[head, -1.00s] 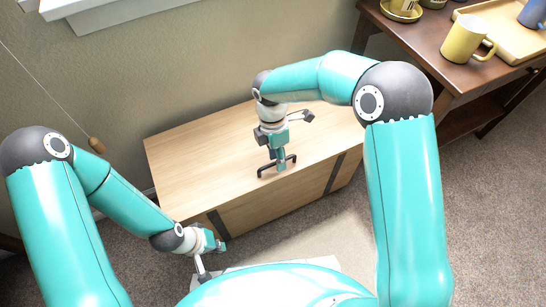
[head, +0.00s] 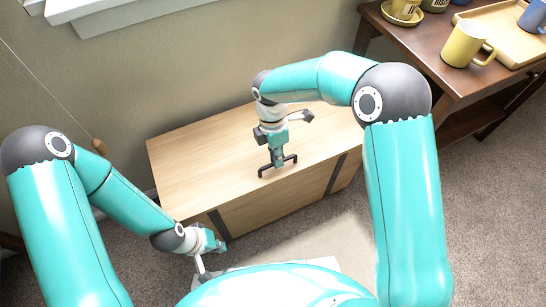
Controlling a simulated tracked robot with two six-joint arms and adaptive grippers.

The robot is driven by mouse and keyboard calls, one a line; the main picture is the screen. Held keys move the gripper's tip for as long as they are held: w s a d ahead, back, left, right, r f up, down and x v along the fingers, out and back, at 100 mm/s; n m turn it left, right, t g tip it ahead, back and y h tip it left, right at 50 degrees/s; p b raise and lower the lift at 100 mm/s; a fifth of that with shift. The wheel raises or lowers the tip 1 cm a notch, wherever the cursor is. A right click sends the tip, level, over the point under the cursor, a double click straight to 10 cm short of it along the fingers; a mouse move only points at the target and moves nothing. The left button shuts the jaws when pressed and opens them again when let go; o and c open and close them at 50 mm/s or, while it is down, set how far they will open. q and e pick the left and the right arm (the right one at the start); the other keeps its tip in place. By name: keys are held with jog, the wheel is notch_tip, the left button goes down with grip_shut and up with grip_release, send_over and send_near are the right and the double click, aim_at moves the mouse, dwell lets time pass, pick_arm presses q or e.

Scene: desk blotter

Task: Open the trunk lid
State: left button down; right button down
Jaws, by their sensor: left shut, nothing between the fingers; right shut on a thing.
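The wooden trunk (head: 255,210) stands against the wall, with dark vertical straps on its front. Its light wooden lid (head: 200,160) lies flat and closed on top. A dark bar handle (head: 290,158) sits on the lid near its front edge. My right gripper (head: 277,162) points down and is shut on the handle, hiding its middle. My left gripper (head: 222,246) is shut and empty, low in front of the trunk's left front corner and apart from the handle.
A dark wooden table (head: 440,70) at the right holds a yellow mug (head: 464,46), a tray (head: 515,38) and other cups. A window sill (head: 110,15) is at upper left. A cord with a wooden knob (head: 99,146) hangs at left. Carpet (head: 490,200) is clear at right.

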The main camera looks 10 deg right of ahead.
jog(key=w+a+r+p, duration=0.2)
jog(key=w+r+p, duration=0.6)
jog(key=r+p, duration=0.5)
jog(key=shift+w+r+p, duration=0.15)
jog(key=shift+r+p, duration=0.2)
jog(key=shift+p, duration=0.3)
jog(key=c, duration=1.6)
grip_release()
jog(key=shift+c, duration=0.2)
jog(key=o, duration=0.4)
jog(key=shift+w+f, duration=0.25)
jog(key=shift+f, duration=0.05)
jog(key=shift+o, duration=0.2)
jog(key=shift+r, duration=0.15)
jog(key=shift+a+r, duration=0.15)
notch_tip(320, 180, up, 11)
jog(key=w, duration=0.2)
jog(key=shift+w+a+r, duration=0.15)
jog(key=shift+a, duration=0.2)
